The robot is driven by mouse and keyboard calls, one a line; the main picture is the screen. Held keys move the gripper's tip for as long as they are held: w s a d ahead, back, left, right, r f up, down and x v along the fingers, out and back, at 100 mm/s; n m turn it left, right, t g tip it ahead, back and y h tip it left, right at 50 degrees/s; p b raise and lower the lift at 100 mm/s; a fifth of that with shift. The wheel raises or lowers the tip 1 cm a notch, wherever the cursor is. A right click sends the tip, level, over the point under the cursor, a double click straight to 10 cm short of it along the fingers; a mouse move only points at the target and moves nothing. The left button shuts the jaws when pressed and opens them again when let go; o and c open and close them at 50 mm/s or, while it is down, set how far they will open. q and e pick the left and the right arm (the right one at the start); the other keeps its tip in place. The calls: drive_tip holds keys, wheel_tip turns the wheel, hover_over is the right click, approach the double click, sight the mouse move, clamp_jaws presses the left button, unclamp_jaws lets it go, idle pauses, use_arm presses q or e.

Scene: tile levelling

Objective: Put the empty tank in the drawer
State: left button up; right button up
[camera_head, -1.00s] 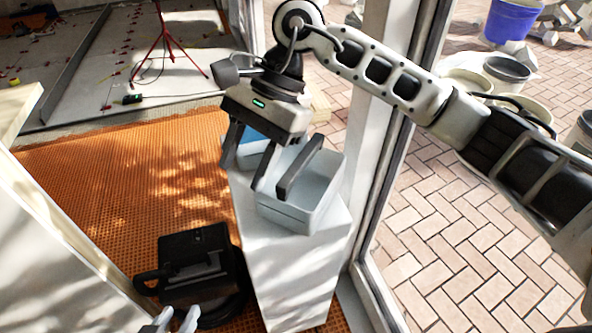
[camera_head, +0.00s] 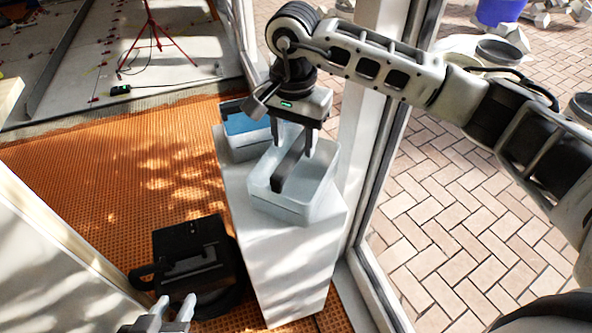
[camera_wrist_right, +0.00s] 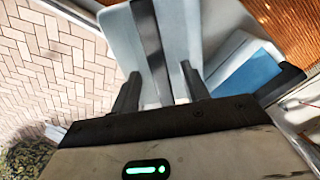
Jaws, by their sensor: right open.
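A pale, open-topped tank (camera_head: 318,204) with a dark bar handle (camera_head: 290,168) across it stands on a white pedestal (camera_head: 285,262). No liquid shows in it. My right gripper (camera_head: 292,147) is open above the tank, pointing down. In the right wrist view, the handle (camera_wrist_right: 150,45) runs between the spread fingers; whether they touch it I cannot tell. My left gripper (camera_head: 174,309) is at the bottom edge, fingers apart and empty. No drawer can be clearly made out.
A second pale box with a blue inside (camera_head: 243,124) stands close behind the tank, on the left. A black machine (camera_head: 192,254) sits on the orange mat (camera_head: 130,170) left of the pedestal. A window frame (camera_head: 372,190) rises close on the right.

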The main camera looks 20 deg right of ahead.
sight(294, 151)
drive_tip(key=f, duration=0.5)
drive_tip(key=shift+s+a+f+p, duration=0.1)
drive_tip(key=shift+s+f+p, duration=0.1)
drive_tip(key=shift+p, duration=0.2)
drive_tip(key=shift+r, duration=0.1)
clamp_jaws()
